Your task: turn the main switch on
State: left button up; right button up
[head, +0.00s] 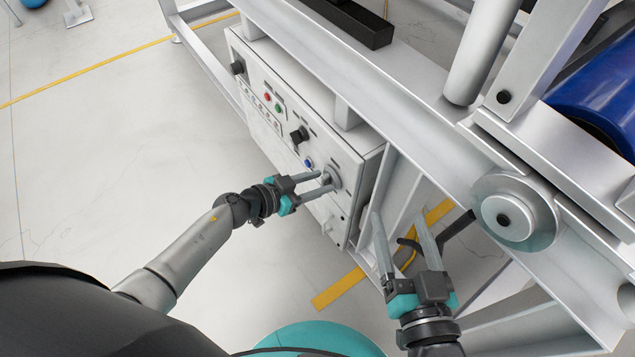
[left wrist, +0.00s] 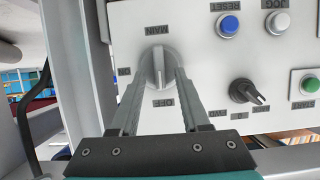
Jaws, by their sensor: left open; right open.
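The main switch is a round grey rotary knob with a raised handle, on the white control panel. In the left wrist view the knob (left wrist: 158,64) has the label MAIN (left wrist: 157,30) above it and OFF (left wrist: 163,103) below it. Its handle runs upright in that picture, in line with OFF. In the head view the switch (head: 333,177) is at the panel's near end. My left gripper (head: 325,183) is open at the switch, its fingertips on either side of the handle; contact is unclear. My right gripper (head: 399,222) is open and empty, right of the panel box.
The panel (head: 318,157) also carries a blue RESET button (left wrist: 229,25), a white JOG button (left wrist: 277,22), a black selector (left wrist: 247,92) and a green button (left wrist: 308,84). Metal frame beams (head: 415,110) and a blue roller (head: 600,115) stand right. Floor left is clear.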

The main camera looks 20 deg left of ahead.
pick_arm(q)
jog(key=shift+w, duration=0.15)
grip_shut()
dwell(0.4)
